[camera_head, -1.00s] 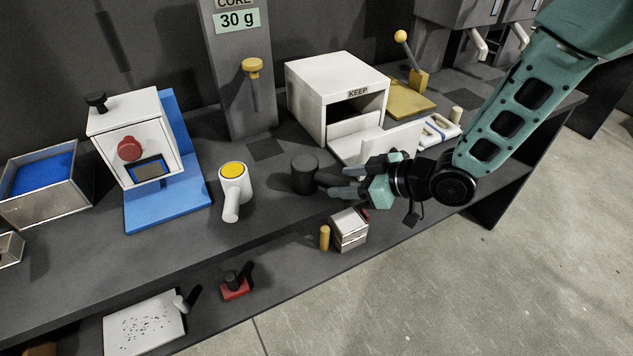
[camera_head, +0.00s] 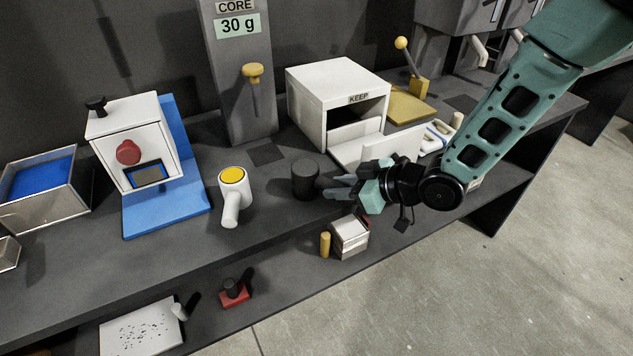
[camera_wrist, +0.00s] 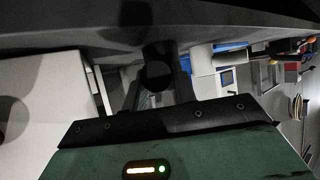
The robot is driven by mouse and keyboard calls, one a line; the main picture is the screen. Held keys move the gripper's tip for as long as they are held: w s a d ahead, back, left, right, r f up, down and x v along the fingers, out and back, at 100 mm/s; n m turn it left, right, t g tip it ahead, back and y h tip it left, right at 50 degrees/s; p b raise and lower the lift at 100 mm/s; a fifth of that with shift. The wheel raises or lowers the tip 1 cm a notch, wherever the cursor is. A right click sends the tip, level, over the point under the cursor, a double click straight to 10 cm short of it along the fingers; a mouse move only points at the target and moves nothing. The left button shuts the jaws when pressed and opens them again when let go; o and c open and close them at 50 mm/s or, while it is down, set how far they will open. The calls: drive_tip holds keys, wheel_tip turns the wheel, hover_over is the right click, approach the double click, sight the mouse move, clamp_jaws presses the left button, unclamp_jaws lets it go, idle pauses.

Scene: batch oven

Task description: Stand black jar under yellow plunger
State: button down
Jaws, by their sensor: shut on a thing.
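The black jar (camera_head: 305,179) stands upright on the dark bench, with a black handle reaching right toward my gripper. The yellow plunger (camera_head: 253,72) sticks out of the grey column marked CORE 30 g (camera_head: 232,105), behind and left of the jar. The bench spot below the plunger holds a dark square pad (camera_head: 266,154). My gripper (camera_head: 335,189) is shut on the jar's handle from the right. In the wrist view the round dark handle end (camera_wrist: 158,75) sits between the two fingers. The jar's body is mostly hidden there.
A white jar with a yellow top (camera_head: 233,177) stands left of the black jar. The white KEEP box (camera_head: 336,85) with its lowered door stands behind my gripper. A blue-based white machine (camera_head: 130,135) is further left. The bench's front edge is near.

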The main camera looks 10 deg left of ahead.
sight(318, 175)
drive_tip(key=shift+r+p, duration=1.35)
drive_tip(key=shift+r, duration=0.65)
